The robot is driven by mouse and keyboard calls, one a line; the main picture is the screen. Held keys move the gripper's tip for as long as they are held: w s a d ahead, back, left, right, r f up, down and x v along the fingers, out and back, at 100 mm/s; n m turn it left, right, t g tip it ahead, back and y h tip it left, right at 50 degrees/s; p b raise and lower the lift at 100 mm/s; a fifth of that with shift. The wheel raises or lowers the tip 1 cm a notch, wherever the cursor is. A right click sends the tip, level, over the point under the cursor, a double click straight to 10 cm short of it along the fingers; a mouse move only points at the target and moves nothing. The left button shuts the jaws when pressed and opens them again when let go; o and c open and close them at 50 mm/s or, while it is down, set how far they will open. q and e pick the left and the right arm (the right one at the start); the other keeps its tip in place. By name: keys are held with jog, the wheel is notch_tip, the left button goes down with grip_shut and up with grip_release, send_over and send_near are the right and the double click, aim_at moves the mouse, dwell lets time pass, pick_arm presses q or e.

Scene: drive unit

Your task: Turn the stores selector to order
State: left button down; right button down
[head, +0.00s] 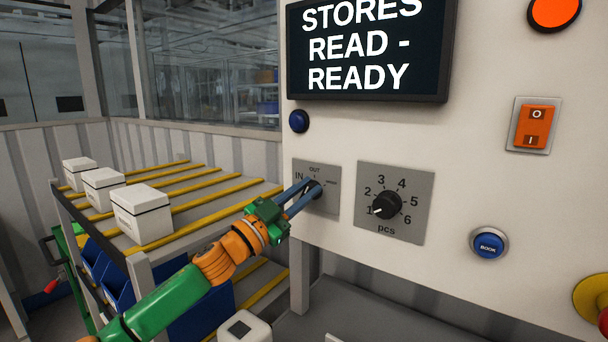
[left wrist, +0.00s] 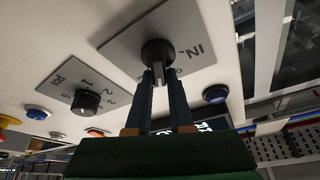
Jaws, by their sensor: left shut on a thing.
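The stores selector is a dark knob on a grey plate (head: 327,205) marked IN at left and OUT at top; the small label at right is too small to read. My left gripper (head: 314,190) reaches it from the lower left, its two blue fingers shut on the knob. In the left wrist view the selector knob (left wrist: 157,50) sits between the fingertips (left wrist: 158,77), with a light pointer between them. The fingers hide much of the knob in the head view, so I cannot tell its exact setting. The screen (head: 366,48) reads STORES READ - READY. My right gripper is not in view.
A pcs dial (head: 386,205) sits right of the selector, its pointer near 1. The panel also has a blue BOOK button (head: 488,243), a small blue button (head: 298,121) and an orange switch (head: 534,126). White boxes (head: 142,213) stand on a rack at left.

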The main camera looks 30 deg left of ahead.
pick_arm(q)
jog(key=m+p, duration=0.2)
jog(key=m+g+h+p, duration=0.1)
jog(key=m+p, duration=0.1)
jog(key=shift+d+r+m, duration=0.15)
jog(key=shift+r+m, duration=0.05)
jog(key=shift+m, duration=0.1)
jog(key=shift+f+m+g+h+p, duration=0.15)
jog(key=shift+m+g+h+p, duration=0.35)
jog(key=shift+m+p, duration=0.55)
jog(key=shift+d+f+m+g+p, duration=0.1)
jog(key=shift+f+m+g+p, duration=0.1)
jog(key=shift+m+g+p, duration=0.45)
jog(key=shift+m, duration=0.3)
jog(key=shift+f, duration=0.1)
jog(key=c, duration=0.8)
grip_release()
